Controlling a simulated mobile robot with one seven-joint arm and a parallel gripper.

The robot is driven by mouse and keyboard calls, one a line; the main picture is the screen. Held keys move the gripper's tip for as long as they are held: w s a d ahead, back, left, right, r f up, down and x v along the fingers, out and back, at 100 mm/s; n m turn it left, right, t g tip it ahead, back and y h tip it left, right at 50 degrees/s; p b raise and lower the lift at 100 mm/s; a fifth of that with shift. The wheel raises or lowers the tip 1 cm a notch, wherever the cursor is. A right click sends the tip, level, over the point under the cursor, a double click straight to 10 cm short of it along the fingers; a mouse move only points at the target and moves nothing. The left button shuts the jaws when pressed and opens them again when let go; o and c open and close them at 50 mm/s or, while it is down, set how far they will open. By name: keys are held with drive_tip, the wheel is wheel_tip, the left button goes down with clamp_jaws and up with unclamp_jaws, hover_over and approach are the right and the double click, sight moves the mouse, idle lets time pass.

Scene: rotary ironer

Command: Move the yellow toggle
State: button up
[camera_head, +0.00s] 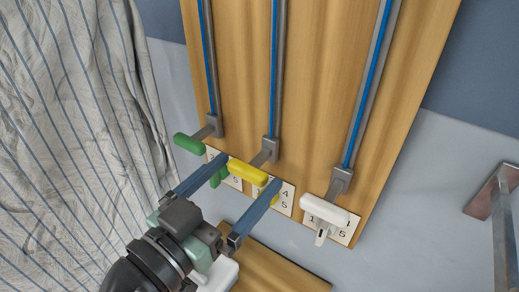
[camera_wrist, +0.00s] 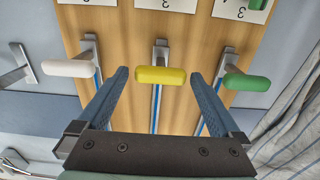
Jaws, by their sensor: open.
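The yellow toggle (camera_head: 248,173) is the middle one of three on a wooden board, a rounded bar on a grey stem. In the wrist view the yellow toggle (camera_wrist: 161,75) lies crosswise between my two fingers, beyond their tips or near them. My gripper (camera_head: 245,182) is open, with its two long blue fingers reaching toward the board on either side of the toggle. The gripper also shows in the wrist view (camera_wrist: 172,75). I cannot tell whether a finger touches the toggle. It holds nothing.
A green toggle (camera_head: 189,143) is left and a white toggle (camera_head: 325,210) right of the yellow one. Numbered white plates (camera_head: 341,233) sit behind the toggles on the wooden board (camera_head: 330,60). A striped cloth (camera_head: 70,120) hangs at left. A metal bracket (camera_head: 497,190) stands at far right.

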sight(251, 168)
drive_tip(key=x, duration=0.5)
drive_tip(key=shift+w+p, duration=0.15)
drive_tip(key=shift+p, duration=0.25)
clamp_jaws()
